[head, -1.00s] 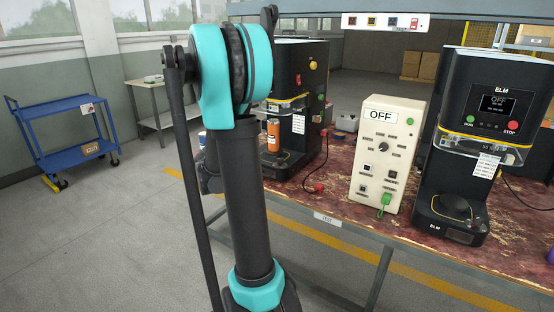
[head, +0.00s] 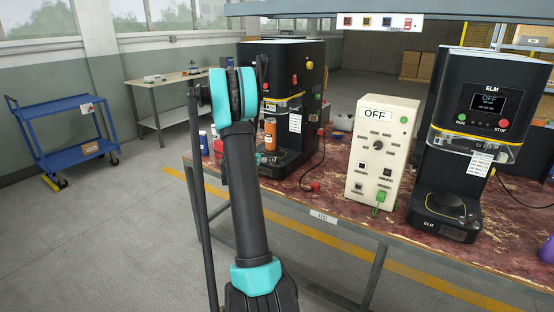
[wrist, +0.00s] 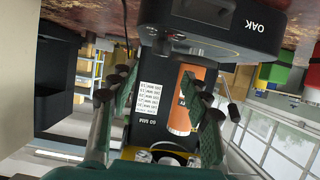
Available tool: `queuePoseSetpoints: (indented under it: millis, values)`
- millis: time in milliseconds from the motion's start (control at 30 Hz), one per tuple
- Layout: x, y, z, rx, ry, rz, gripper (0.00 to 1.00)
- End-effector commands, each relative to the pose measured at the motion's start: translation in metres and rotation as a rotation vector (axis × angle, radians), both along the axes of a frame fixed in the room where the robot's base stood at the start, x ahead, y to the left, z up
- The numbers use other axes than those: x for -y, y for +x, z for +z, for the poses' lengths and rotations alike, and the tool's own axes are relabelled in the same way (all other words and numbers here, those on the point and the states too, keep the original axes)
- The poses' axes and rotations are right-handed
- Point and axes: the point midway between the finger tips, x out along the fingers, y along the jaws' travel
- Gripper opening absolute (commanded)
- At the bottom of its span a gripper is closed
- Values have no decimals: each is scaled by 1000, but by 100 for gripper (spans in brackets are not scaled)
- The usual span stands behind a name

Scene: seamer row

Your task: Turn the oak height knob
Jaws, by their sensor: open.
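The oak machine is the black seamer (head: 312,85) at the left of the bench in the head view. In the wrist view, upside down, its base (wrist: 262,28) reads OAK. An orange can (wrist: 190,85) stands on it, also seen in the head view (head: 270,135). A yellow knob (head: 309,65) and a red button (head: 294,79) are on its side. A dark-tipped lever (wrist: 233,112) shows beside the can. I cannot tell which part is the height knob. My gripper (wrist: 160,85) is open, facing the machine, with nothing seen held between its fingers.
A cream control box (head: 384,150) marked OFF and the ELM machine (head: 470,130) stand to the right on the red-stained bench (head: 335,190). A shelf rail (head: 400,8) runs above.

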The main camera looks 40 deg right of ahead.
Motion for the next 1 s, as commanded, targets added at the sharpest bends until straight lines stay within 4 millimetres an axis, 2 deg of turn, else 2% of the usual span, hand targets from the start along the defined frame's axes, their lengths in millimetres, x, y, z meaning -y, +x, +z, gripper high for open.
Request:
queuePoseSetpoints:
  millis: [300,500,700,967,1000]
  values:
    - [55,22,-24,0,0,-1,48]
    - [78,33,-35,0,0,0,48]
    - [88,37,-40,-2,-1,1,48]
    - [89,37,-40,-1,-1,2,48]
    - [89,37,-40,-1,-1,2,46]
